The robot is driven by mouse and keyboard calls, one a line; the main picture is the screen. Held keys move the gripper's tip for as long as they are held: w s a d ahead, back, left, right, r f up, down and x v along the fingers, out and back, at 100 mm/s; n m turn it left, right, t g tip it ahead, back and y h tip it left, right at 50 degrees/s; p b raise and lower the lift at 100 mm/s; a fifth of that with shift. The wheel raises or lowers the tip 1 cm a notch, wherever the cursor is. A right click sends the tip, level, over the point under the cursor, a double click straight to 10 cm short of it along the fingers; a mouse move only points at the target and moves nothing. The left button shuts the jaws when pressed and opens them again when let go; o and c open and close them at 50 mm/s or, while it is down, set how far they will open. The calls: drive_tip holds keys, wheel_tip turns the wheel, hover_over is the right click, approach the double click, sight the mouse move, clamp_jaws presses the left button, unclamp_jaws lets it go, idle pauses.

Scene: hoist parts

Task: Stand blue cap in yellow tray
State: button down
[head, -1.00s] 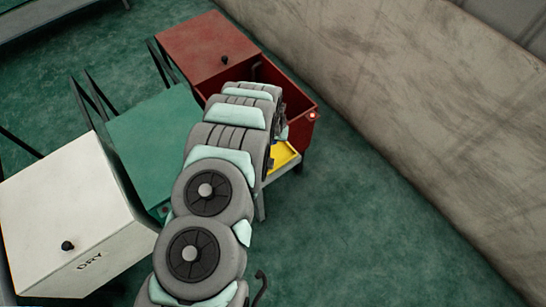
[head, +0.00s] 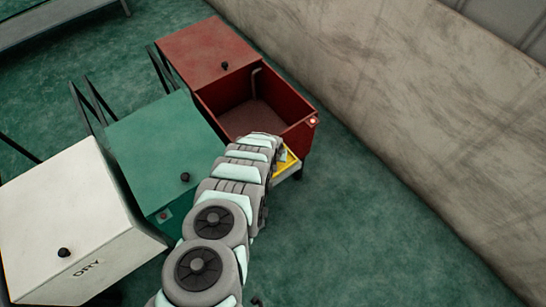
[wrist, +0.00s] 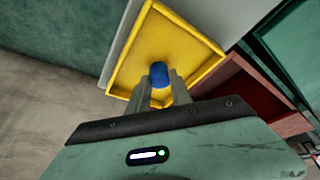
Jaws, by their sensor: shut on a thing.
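The blue cap (wrist: 159,72) shows in the wrist view between the fingertips of my gripper (wrist: 160,84), which is shut on it. Behind the cap lies the yellow tray (wrist: 206,44), with its raised rim around a flat floor. The cap appears over the tray's floor, near the rim closest to my gripper. I cannot tell whether the cap touches the floor. In the head view the yellow tray (head: 291,161) is mostly hidden behind my arm, and the cap and gripper fingers are hidden there.
A red bin (head: 295,135) stands open beside the tray, its interior looking empty. A green box (head: 160,140) and a white box (head: 60,215) marked DRY stand to the left, lids closed. A concrete wall (head: 420,120) runs along the right, with clear green floor before it.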

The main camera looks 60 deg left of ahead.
drive_tip(key=shift+w+a, duration=0.1)
drive_tip(key=shift+f, duration=0.15)
drive_tip(key=c, duration=1.1)
unclamp_jaws()
drive_tip(key=shift+c, duration=0.2)
drive_tip(key=shift+v, duration=1.65)
drive_tip(key=p+v, duration=0.9)
